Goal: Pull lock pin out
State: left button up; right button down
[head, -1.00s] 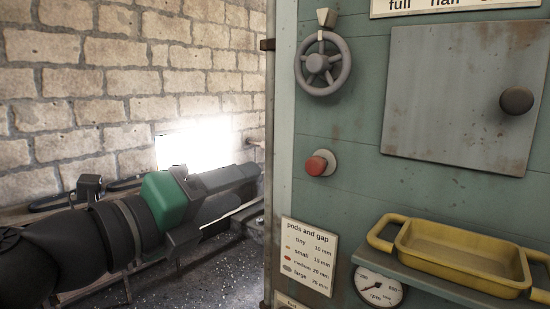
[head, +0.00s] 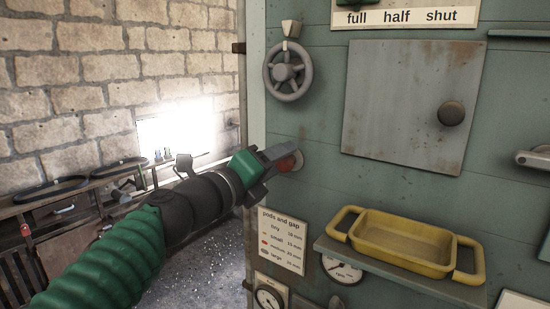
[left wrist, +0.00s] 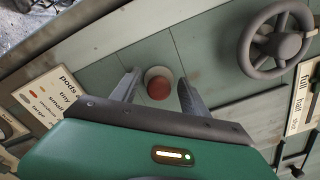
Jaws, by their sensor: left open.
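A red round knob (head: 290,162) on a pale round base sticks out of the green panel; it looks like the lock pin. My left gripper (head: 279,160) is right at it in the head view and hides part of it. In the left wrist view the red knob (left wrist: 158,87) shows between the two spread fingers of the left gripper (left wrist: 158,82), with a gap on each side. The left gripper is open and holds nothing. My right gripper is not in view.
A grey handwheel (head: 288,71) is above the knob, and a square plate with a dark knob (head: 451,113) is to its right. A yellow tray (head: 405,242) sits on a shelf below right. A pods-and-gap sign (head: 283,241) hangs below the knob.

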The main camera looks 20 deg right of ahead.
pick_arm(q)
jog(key=shift+d+f, duration=0.1)
jog(key=shift+d, duration=0.3)
jog(key=shift+w+d+f, duration=0.15)
jog(key=shift+w+d, duration=0.15)
jog(key=shift+d, duration=0.35)
jog(key=c, duration=0.5)
jog(key=shift+a, duration=0.1)
grip_shut()
jog(key=o, duration=0.5)
grip_release()
jog(key=shift+a, duration=0.1)
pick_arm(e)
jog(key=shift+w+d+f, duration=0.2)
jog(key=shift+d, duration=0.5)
pick_arm(q)
jog(key=shift+w, duration=0.1)
